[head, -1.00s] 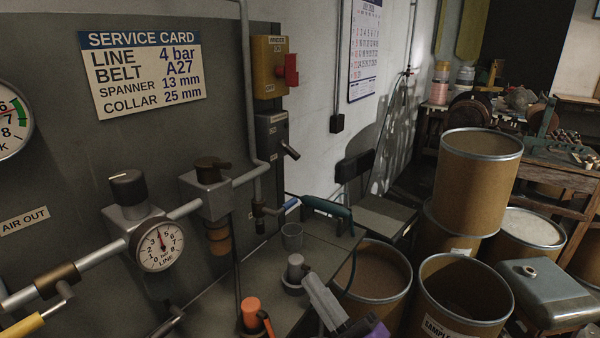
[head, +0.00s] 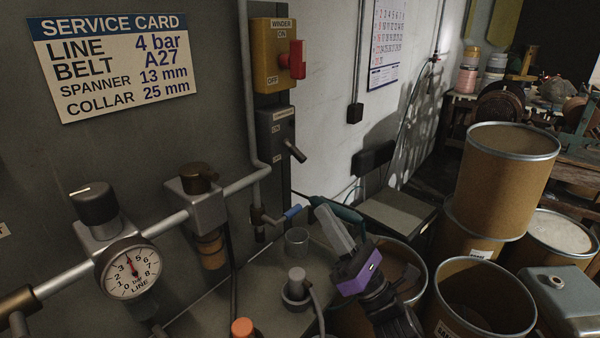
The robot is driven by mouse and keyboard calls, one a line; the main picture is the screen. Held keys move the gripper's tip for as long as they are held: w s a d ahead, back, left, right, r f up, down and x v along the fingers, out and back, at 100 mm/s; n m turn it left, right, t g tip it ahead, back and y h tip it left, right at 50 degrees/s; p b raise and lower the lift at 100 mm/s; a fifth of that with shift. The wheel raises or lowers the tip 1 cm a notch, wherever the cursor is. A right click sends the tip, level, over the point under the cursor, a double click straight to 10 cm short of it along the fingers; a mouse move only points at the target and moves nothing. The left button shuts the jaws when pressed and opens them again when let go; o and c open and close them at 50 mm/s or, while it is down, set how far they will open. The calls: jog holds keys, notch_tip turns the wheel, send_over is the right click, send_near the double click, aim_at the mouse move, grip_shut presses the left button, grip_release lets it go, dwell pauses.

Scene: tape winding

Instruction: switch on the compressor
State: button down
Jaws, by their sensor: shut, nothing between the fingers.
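The compressor switch (head: 276,138) is a dark grey box on the grey panel, below the yellow winder switch box (head: 272,62). Its label is small, with an ON mark at mid-height on its left side. Its grey lever (head: 295,151) sticks out to the right and points down. My gripper (head: 329,212) is at the lower middle, with grey fingers and a purple band on its body. It is shut and empty, below and to the right of the lever and apart from it. The fingers point up and to the left.
The winder switch's red handle (head: 293,60) juts out above the lever. A blue-handled valve (head: 290,212) and a small grey cup (head: 297,241) are close left of my gripper. Cardboard drums (head: 508,185) crowd the right. A pressure gauge (head: 128,269) is on the pipe at left.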

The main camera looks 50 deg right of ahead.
aim_at(295, 152)
jog(key=shift+p+x, duration=2.25)
jog(key=shift+x, duration=2.75)
jog(key=shift+r+p, duration=0.1)
jog(key=shift+p, duration=0.2)
